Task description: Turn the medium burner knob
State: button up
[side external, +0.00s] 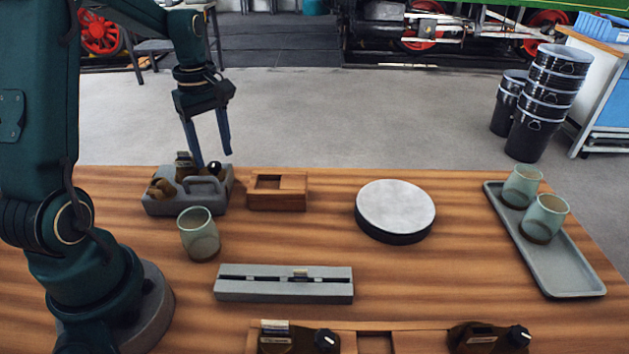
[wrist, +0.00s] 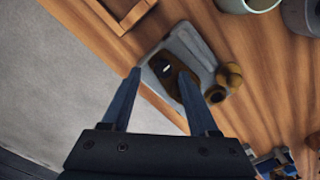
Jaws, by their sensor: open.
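A dark brown unit with a round black knob (side external: 215,167) sits in a grey carrier (side external: 160,208) at the back left of the table. The knob has a white mark and also shows in the wrist view (wrist: 165,68). My gripper (side external: 214,159) is open and points down over this unit. In the wrist view its two fingertips (wrist: 160,72) lie on either side of the knob; contact cannot be told. Two more brown units with black knobs stand at the front edge, one in the middle (side external: 325,340) and one at right (side external: 518,336). I cannot tell which knob is the medium one.
A wooden box (side external: 277,200) stands right of the carrier, and a green cup (side external: 199,234) in front of it. A grey slotted bar (side external: 284,290), a round pad (side external: 396,206) and a tray (side external: 568,268) with two cups are on the table.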

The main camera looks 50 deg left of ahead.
aim_at(215, 162)
notch_tip(215, 162, up, 4)
jog(key=shift+f, duration=0.2)
jog(key=s+d+r+m+t+y, duration=0.1)
jog(key=d+r+m+t, duration=0.2)
jog(key=d+r+m, duration=0.5)
jog(key=s+d+m+t, duration=0.1)
jog(key=s+d+m, duration=0.2)
jog(key=s+d, duration=0.5)
jog(key=shift+s+d+f+m+t+h, duration=0.2)
jog(key=shift+d+f+m+t+h, duration=0.25)
jog(key=shift+d, duration=0.3)
jog(key=shift+f, duration=0.1)
